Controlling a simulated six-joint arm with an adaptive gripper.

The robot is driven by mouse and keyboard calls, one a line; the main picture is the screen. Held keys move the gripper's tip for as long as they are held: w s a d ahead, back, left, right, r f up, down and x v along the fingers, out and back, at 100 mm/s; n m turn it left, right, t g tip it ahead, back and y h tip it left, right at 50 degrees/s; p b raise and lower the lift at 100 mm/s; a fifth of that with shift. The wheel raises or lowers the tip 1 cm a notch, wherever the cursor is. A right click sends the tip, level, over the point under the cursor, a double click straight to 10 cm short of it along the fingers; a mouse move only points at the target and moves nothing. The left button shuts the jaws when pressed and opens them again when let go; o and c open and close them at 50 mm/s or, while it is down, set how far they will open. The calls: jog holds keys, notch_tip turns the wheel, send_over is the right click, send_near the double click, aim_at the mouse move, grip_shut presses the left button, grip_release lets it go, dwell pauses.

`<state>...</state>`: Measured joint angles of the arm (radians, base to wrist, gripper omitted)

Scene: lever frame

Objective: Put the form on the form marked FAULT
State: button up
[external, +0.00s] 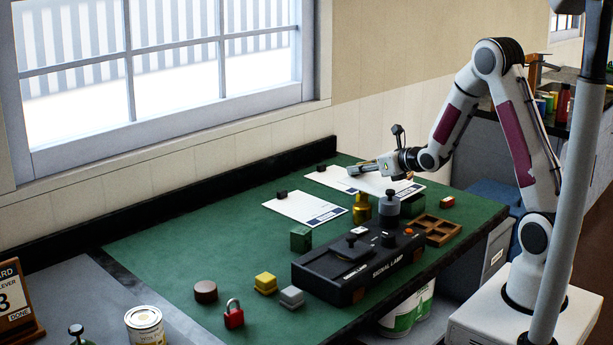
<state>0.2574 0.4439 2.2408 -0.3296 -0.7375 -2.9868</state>
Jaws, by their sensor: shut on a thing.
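A white form (298,207) with a dark blue label strip lies on the green table top, and a small black block sits at its far left corner. Further back, white paper (385,185) with a blue label strip lies under my gripper (358,169), with another black block near its left end. I cannot tell how many sheets lie there, and the labels are too small to read, so I cannot tell which is marked FAULT. My gripper reaches in from the right, low and pointing left, shut at a form whose held edge is hard to make out.
A black signal lamp box (358,266) stands front centre. Brass and grey weights (361,208), a green block (300,238) and a wooden tray (436,229) are near it. A red padlock (233,314) and small blocks stand front left.

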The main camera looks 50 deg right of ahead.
jog(key=w+d, duration=0.6)
jog(key=w, duration=0.4)
notch_tip(320, 180, up, 3)
send_over(338, 177)
jog(key=shift+w, duration=0.1)
dwell(0.4)
dwell(0.3)
jog(key=shift+f, duration=0.1)
jog(key=shift+f, duration=3.1)
jog(key=shift+f, duration=1.85)
jog(key=shift+f, duration=0.15)
